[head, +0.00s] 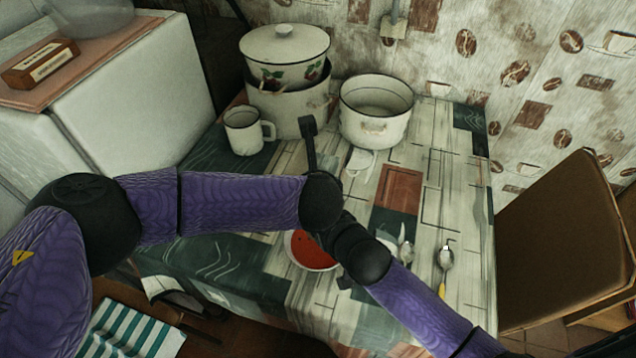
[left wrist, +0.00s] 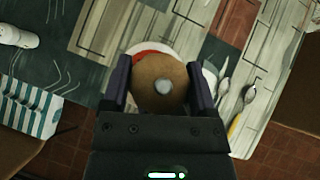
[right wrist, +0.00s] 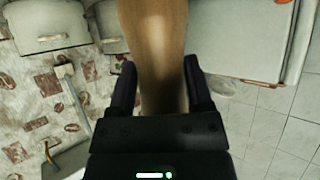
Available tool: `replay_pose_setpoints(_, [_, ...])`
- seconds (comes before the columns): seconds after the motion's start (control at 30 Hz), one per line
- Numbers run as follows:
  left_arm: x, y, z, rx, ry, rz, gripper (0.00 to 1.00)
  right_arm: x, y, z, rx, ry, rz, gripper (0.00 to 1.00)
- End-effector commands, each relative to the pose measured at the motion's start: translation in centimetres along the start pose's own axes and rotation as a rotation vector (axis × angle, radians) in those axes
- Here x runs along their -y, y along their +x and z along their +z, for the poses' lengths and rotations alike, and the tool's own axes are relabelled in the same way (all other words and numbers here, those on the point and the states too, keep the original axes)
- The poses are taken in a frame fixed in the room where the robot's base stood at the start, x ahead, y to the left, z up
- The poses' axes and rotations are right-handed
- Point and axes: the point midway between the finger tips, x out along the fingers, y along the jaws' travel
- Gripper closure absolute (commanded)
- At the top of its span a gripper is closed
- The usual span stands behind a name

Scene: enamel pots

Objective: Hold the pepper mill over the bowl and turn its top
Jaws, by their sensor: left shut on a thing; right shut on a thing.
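The brown wooden pepper mill shows from above in the left wrist view, its round top (left wrist: 158,98) with a small silver knob. My left gripper (left wrist: 160,82) is shut on this top, one finger on each side. In the right wrist view my right gripper (right wrist: 160,80) is shut on the mill's wooden body (right wrist: 155,50). The bowl (head: 312,252) with red contents stands on the table, partly covered by my arms. In the left wrist view the bowl (left wrist: 150,57) shows beneath the mill. My arms hide the mill in the head view.
A lidded pot (head: 285,50), a white mug (head: 245,130) and an open pot (head: 376,105) stand at the back. Spoons (head: 444,262) lie right of the bowl. A chair (head: 560,240) is at the right, a striped towel (head: 125,330) at lower left.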

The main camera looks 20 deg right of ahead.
Motion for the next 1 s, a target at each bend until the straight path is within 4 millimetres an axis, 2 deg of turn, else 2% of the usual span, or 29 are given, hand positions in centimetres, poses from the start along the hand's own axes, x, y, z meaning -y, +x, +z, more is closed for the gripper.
replay_pose_setpoints(0.37, [-0.04, 0.02, 0.0, -0.004, 0.078, -0.081, 0.84, -0.02, 0.0, -0.02, -0.001, 0.0, 0.0, 1.0])
replay_pose_setpoints(1.0, [0.17, -0.02, -0.03, -0.01, 0.402, -0.402, 0.84, -0.03, 0.0, -0.03, 0.0, 0.0, 0.001, 1.0])
